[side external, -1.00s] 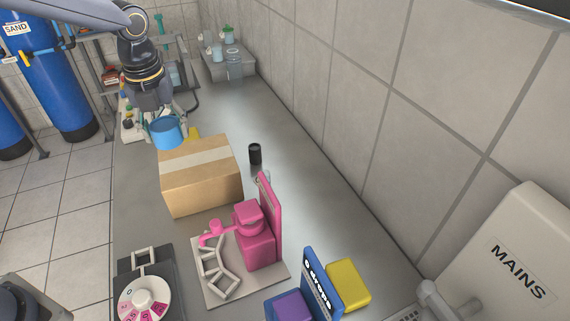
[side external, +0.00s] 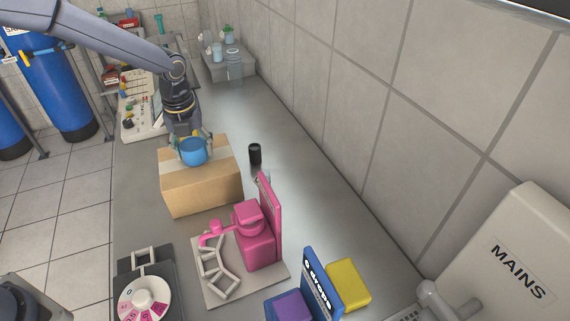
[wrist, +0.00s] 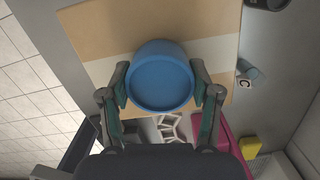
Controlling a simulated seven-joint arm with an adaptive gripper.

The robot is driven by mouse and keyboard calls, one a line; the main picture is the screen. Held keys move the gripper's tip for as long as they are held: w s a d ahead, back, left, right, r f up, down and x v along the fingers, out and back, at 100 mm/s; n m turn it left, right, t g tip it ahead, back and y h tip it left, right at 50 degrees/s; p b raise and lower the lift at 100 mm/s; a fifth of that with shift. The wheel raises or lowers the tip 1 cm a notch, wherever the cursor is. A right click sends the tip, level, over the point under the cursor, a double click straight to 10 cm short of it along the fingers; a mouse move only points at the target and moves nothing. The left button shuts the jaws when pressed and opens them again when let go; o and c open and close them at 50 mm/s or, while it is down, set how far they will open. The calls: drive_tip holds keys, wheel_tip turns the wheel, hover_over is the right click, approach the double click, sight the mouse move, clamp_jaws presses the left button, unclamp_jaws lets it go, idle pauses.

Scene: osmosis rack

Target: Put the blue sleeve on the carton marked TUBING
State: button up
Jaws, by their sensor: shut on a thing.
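The blue sleeve (side external: 193,152) is a short round cylinder. It also shows in the wrist view (wrist: 160,78), held between both fingers. My gripper (side external: 194,143) is shut on it, and it also shows in the wrist view (wrist: 163,90). The sleeve is over the top of a brown cardboard carton (side external: 205,188) with a pale tape band. The carton also shows in the wrist view (wrist: 100,28). I cannot tell whether the sleeve touches the carton top. No TUBING marking is readable on the carton faces in view.
A black cylinder (side external: 255,154) stands right of the carton. A pink device (side external: 257,235) on a pale base stands in front, with a blue panel (side external: 320,288) and yellow block (side external: 348,284) further forward.

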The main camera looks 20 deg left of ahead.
sight(191, 148)
drive_tip(key=shift+f, duration=0.15)
drive_tip(key=o, duration=1.1)
drive_tip(key=shift+o, duration=0.2)
drive_tip(key=s+a+r+n+t, duration=0.1)
drive_tip(key=s+r+n, duration=0.3)
drive_tip(key=r, duration=0.5)
drive_tip(key=s+r+n, duration=0.3)
drive_tip(key=s+r, duration=0.1)
drive_tip(key=r, duration=0.5)
drive_tip(key=s+a+n+t, duration=0.1)
drive_tip(key=s+a+n, duration=0.1)
drive_tip(key=s+n, duration=0.7)
drive_tip(key=s+a+n+t, duration=0.1)
drive_tip(key=s+n+t, duration=0.1)
drive_tip(key=s+n, duration=0.7)
drive_tip(key=n, duration=0.4)
drive_tip(key=shift+a+f+h, duration=0.2)
drive_tip(key=shift+a+h, duration=0.2)
